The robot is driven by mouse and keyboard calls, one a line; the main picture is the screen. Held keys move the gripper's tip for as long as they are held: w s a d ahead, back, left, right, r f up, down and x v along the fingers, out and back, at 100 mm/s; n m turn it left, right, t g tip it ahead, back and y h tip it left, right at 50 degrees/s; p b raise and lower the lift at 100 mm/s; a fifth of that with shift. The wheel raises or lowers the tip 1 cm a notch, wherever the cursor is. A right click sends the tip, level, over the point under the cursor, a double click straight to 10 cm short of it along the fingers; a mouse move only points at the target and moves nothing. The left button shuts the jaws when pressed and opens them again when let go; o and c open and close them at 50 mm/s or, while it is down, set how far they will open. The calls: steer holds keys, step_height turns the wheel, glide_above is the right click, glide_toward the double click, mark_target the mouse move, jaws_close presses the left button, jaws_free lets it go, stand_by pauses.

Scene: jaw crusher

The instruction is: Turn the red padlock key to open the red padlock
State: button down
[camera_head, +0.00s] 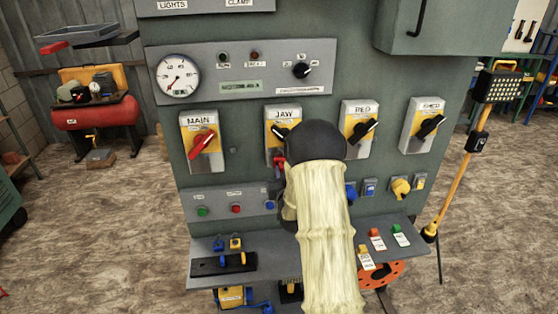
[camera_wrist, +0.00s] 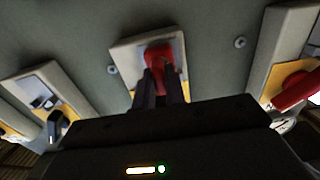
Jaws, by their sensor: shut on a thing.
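In the wrist view the red padlock (camera_wrist: 158,53) is in front of the pale switch plate (camera_wrist: 127,53), at the fingertips. My gripper (camera_wrist: 165,80) has its two dark fingers close together on a small red part at the padlock. This looks to be the red padlock key, but key and padlock body are hard to tell apart. I cannot see how far the key is turned.
The MAIN switch (camera_head: 204,144) with a red handle is left of the JAW switch. Another switch (camera_head: 360,130) is to its right. Below are push buttons (camera_head: 236,208) and a shelf (camera_head: 273,263) with blue and yellow padlocks (camera_head: 236,243) and coloured tags (camera_head: 376,240).

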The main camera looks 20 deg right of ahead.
steer(key=shift+r, duration=0.1)
steer(key=shift+w+d+m+b, duration=0.15)
steer(key=shift+m+b, duration=0.95)
steer(key=shift+m, duration=1)
steer(key=shift+m+b, duration=0.5)
steer(key=shift+m, duration=0.1)
steer(key=shift+m+b, duration=0.4)
steer(key=shift+m, duration=0.7)
